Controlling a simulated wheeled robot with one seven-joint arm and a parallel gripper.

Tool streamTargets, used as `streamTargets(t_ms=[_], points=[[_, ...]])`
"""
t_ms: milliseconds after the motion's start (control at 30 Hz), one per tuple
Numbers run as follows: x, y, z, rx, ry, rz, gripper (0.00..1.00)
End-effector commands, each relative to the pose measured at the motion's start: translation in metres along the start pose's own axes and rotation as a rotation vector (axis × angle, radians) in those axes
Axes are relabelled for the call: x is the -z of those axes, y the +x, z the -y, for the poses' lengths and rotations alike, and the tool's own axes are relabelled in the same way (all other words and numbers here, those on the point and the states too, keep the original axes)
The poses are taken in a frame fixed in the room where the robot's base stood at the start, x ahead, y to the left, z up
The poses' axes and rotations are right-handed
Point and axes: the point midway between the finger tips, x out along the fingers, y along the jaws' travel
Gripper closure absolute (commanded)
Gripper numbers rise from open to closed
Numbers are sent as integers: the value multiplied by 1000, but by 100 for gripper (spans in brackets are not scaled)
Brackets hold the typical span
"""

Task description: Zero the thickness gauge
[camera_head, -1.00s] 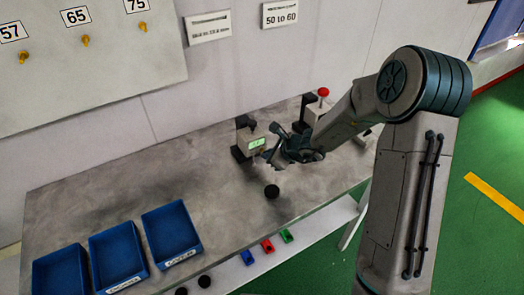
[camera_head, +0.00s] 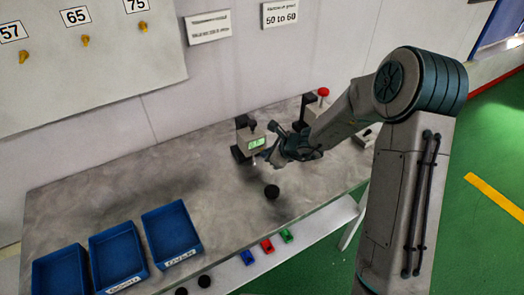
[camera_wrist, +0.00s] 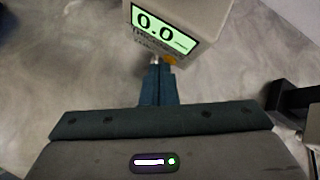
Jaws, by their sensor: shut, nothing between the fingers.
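In the head view my gripper (camera_head: 271,158) is at the right front of the gauge, partly hidden by my wrist.
A black round piece (camera_head: 271,191) lies on the table in front of the gauge. A device with a red button (camera_head: 323,92) stands behind my arm. Several blue trays (camera_head: 172,233) stand at the left front. The table's left middle is clear.

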Motion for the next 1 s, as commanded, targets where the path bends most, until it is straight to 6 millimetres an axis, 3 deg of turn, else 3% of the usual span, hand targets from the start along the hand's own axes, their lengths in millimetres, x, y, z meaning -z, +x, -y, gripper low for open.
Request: streamTargets(t_ms=[700,1000], points=[[10,-13,-9,1,0,0,100],[26,-33,-24,3,0,-1,100]])
